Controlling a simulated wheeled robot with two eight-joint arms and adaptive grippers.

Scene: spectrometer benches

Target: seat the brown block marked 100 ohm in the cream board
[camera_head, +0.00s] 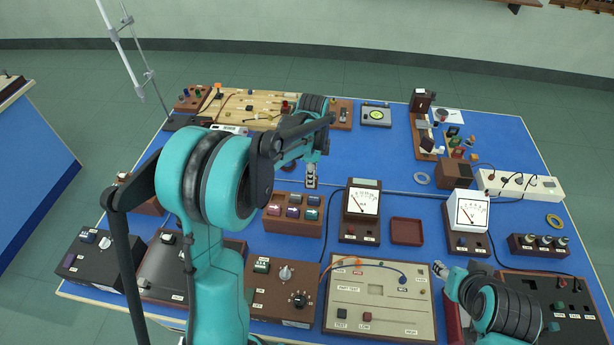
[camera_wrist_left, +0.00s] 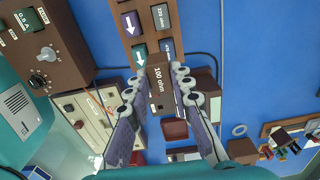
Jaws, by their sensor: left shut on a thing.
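The brown block marked 100 ohm (camera_wrist_left: 158,90) is between the fingers of my left gripper (camera_wrist_left: 160,74), its label facing the wrist camera. In the head view my left gripper (camera_head: 311,180) points down just behind the brown block rack (camera_head: 290,228); the held block is hard to make out there. The cream board (camera_head: 380,314) lies at the front of the bench, right of and nearer than the rack. It also shows partly behind a finger in the left wrist view (camera_wrist_left: 92,122). My right gripper (camera_head: 440,268) is by the board's right edge; its jaw opening is unclear.
The rack holds several other blocks, one marked 270 ohm (camera_wrist_left: 161,17). A brown knob box (camera_head: 283,306) stands left of the board. A white-faced meter (camera_head: 364,203) and a red-brown tray (camera_head: 406,231) stand behind it. Blue bench is free around the tray.

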